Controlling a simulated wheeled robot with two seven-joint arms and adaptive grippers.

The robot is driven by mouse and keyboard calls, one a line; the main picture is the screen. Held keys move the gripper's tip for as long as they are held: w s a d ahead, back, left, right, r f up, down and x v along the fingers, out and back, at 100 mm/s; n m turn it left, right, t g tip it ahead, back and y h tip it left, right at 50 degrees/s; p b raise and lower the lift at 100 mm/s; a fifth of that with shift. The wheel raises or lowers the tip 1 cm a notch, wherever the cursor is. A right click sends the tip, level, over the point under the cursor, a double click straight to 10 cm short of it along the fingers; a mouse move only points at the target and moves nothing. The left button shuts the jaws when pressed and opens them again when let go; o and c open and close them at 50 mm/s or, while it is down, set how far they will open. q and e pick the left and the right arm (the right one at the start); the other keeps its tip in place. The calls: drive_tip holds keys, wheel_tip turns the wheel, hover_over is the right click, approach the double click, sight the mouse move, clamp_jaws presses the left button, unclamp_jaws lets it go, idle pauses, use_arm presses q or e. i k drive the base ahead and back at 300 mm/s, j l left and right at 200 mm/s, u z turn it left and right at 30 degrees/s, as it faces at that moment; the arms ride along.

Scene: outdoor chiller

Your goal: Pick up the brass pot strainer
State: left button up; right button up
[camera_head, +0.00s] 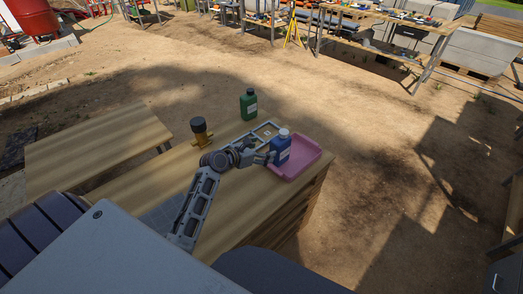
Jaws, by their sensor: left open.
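The brass pot strainer (200,137), a yellow-brass body with a dark cap on top, stands upright on the wooden bench, at the centre left of the head view. My left gripper (265,158) is to the right of the strainer and apart from it, close to a blue bottle (281,150). The left gripper is open; its fingers are small in the picture, and I cannot tell if they touch the bottle. My right gripper is not in view.
A pink tray (305,163) lies at the bench's right end, by the blue bottle. A green bottle (248,104) stands behind, with a pale frame-like item (264,129) nearby. A second wooden bench top (95,145) at left is bare. Sandy ground surrounds the benches.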

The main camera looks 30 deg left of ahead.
sight(202, 142)
drive_tip(key=u, duration=1.5)
